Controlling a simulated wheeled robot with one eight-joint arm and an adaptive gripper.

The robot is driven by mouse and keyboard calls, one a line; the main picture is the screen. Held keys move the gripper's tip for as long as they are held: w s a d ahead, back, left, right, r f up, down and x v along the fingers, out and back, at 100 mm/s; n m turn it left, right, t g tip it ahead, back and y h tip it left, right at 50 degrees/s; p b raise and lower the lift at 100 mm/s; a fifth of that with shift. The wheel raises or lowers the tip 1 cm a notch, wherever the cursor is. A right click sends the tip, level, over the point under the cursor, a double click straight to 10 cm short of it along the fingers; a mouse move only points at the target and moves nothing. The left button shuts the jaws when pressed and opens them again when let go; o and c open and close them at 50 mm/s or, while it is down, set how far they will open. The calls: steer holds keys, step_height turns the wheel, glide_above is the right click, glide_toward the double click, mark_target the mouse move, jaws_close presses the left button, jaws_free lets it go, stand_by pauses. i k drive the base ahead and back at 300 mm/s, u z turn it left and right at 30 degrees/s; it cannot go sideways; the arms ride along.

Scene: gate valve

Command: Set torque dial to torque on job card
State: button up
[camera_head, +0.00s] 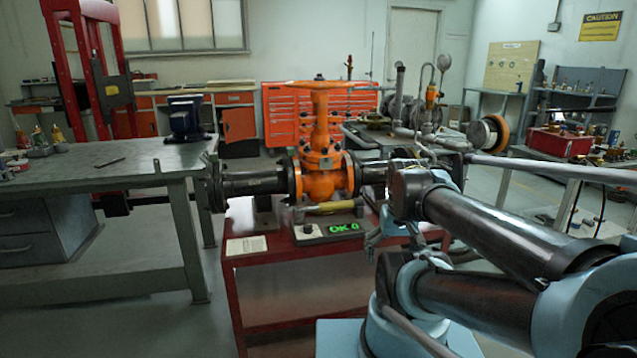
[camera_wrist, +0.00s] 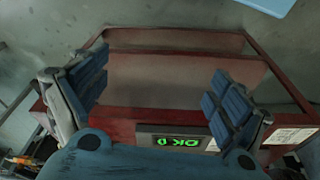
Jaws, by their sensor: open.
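The torque box (camera_head: 325,234) is a dark unit on the front of the red cart, with a green display (camera_head: 344,227) that seems to read "OK 0". The torque dial (camera_head: 307,228) is a small dark knob left of that display. The job card (camera_head: 246,245) lies flat left of the box; its writing is too small to read. In the wrist view the display (camera_wrist: 181,142) and card (camera_wrist: 291,136) show upside down; I cannot make out the dial there. My gripper (camera_wrist: 158,95) is open and empty above the cart, right of the box in the head view.
The red cart (camera_head: 285,275) carries an orange gate valve (camera_head: 320,150) with dark pipes behind the box. A yellowish tool (camera_head: 328,207) lies between box and valve. A grey workbench (camera_head: 110,165) stands at the left. Floor between them is clear.

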mark_target(308, 228)
steer(key=u, duration=0.95)
steer(key=k, duration=1.2)
steer(key=z, duration=1)
steer(key=i, duration=1)
steer(key=u, duration=0.05)
